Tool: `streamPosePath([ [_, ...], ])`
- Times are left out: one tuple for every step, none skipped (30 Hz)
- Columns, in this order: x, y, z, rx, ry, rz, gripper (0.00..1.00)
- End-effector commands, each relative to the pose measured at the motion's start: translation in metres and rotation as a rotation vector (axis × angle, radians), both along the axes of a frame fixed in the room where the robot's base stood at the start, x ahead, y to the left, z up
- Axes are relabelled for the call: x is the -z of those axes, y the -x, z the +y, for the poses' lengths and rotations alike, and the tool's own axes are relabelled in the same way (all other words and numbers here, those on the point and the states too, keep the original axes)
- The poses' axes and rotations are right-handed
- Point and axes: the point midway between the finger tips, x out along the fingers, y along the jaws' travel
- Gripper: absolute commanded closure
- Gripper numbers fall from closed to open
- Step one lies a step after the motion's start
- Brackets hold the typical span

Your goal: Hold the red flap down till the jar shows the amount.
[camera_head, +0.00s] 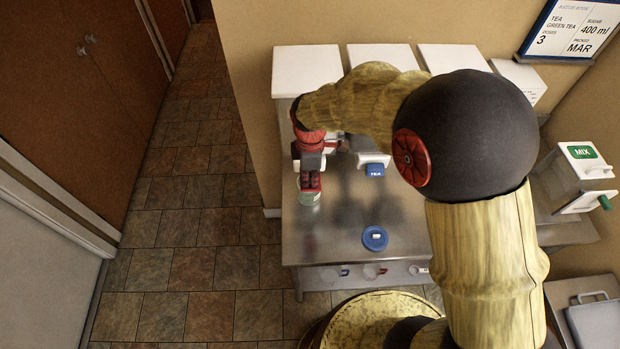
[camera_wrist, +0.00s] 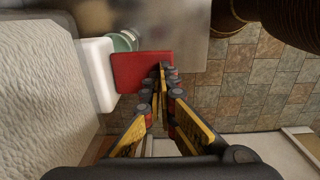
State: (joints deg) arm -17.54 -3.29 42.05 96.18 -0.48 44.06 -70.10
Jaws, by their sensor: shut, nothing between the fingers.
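The red flap (camera_wrist: 135,72) shows in the wrist view, joined to a white spout block (camera_wrist: 96,70). My gripper (camera_wrist: 163,72) is shut and empty, its fingertips overlapping the flap's right part. I cannot tell whether they press on it. A pale green glass jar (camera_wrist: 124,41) is partly hidden behind the flap and block. In the head view the jar (camera_head: 309,198) stands on the steel counter below my gripper (camera_head: 311,186), which hides most of it. Its fill level and any marks cannot be read. The flap cannot be made out clearly in the head view.
Several white dispensers (camera_head: 308,70) line the wall. A blue TEA flap (camera_head: 375,170) is right of my gripper. A blue round lid (camera_head: 375,238) is on the steel counter (camera_head: 330,240). A MIX box (camera_head: 580,165) stands at right.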

Motion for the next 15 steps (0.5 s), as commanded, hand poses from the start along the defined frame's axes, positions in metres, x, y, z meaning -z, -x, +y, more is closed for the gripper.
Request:
streamPosePath([
  [0.0039,0.0017,0.0001,-0.001,0.000,-0.012,1.00],
  [0.0044,0.0017,0.0002,-0.001,0.001,-0.021,1.00],
  [0.0045,0.0016,0.0003,-0.002,0.001,-0.030,1.00],
  [0.0045,0.0018,0.0001,-0.002,0.001,-0.034,1.00],
  [0.0046,0.0019,0.0001,-0.002,0.001,-0.037,1.00],
  [0.0049,0.0022,0.0000,-0.002,0.003,-0.042,1.00],
  [0.0052,0.0024,0.0001,-0.002,0.003,-0.046,1.00],
  [0.0056,0.0026,0.0001,-0.002,0.003,-0.050,1.00],
  [0.0059,0.0027,0.0003,-0.001,0.002,-0.057,1.00],
  [0.0061,0.0027,0.0004,-0.001,0.002,-0.062,1.00],
  [0.0064,0.0028,0.0004,-0.001,0.002,-0.066,1.00],
  [0.0068,0.0031,0.0005,-0.002,0.003,-0.073,1.00],
  [0.0073,0.0033,0.0005,-0.002,0.003,-0.078,1.00],
  [0.0078,0.0034,0.0004,-0.002,0.003,-0.083,1.00],
  [0.0086,0.0037,0.0003,-0.003,0.003,-0.090,1.00],
])
